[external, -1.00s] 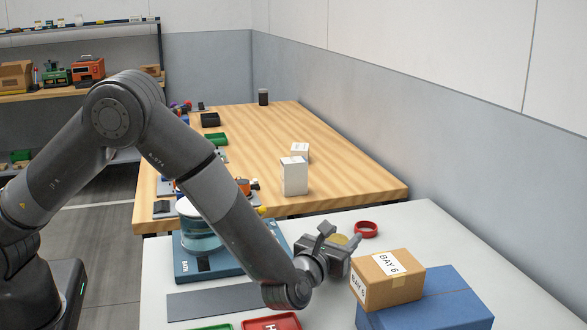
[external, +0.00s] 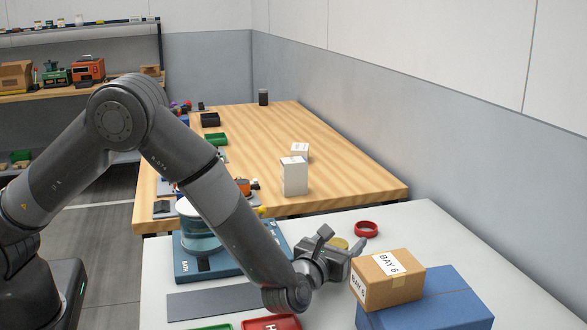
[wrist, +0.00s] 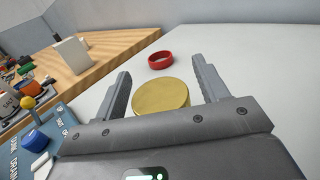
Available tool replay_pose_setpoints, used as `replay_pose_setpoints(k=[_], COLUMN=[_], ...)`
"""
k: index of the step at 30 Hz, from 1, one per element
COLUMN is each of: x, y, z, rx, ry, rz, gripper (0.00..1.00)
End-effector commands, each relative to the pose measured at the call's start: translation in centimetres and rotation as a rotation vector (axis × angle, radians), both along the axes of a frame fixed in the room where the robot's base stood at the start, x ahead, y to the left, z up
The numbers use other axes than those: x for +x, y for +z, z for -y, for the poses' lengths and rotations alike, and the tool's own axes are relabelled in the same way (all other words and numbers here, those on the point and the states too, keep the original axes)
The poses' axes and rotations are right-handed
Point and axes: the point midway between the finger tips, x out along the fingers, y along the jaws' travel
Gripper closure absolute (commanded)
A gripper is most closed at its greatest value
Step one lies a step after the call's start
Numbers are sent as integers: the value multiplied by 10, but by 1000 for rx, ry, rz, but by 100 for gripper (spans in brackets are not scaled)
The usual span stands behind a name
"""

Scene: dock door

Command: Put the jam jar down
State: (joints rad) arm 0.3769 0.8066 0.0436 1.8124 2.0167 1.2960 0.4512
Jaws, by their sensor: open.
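The jam jar shows mainly as its round gold lid (wrist: 162,97), which lies between the fingers of my gripper (wrist: 163,82) in the wrist view. The lid (external: 340,243) also shows in the external view, partly behind the fingers, over the pale table. My gripper (external: 344,241) is open, with a finger on each side of the jar. In the wrist view there is a visible gap beside the lid on both sides. The jar's body and its base are hidden, so I cannot see its contact with the table.
A red ring (external: 366,229) lies just beyond the gripper. A cardboard box (external: 388,279) sits on a blue box (external: 430,303) at right. A blue device (external: 190,266) with a clear vessel, a grey mat (external: 215,301) and a red tray (external: 285,322) are at left and front.

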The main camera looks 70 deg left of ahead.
Motion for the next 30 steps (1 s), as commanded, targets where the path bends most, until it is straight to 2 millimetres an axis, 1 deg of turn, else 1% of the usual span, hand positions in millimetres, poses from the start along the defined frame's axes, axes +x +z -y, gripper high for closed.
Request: replay_pose_setpoints(k=[5,12,15,18,21,23,26,29,30], x=[-20,-60,-73,-83,-89,-92,-99,-113,-121], y=[0,0,0,0,1,4,18,41,51], z=[18,52,63,72,75,73,57,27,13], rx=[0,1,1,0,-2,-12,-64,-164,-214], ry=[-5,-4,-3,-2,1,13,70,172,222], rz=[-1,-1,-1,0,1,4,17,39,51], gripper=[33,33,33,33,33,33,33,33,33])
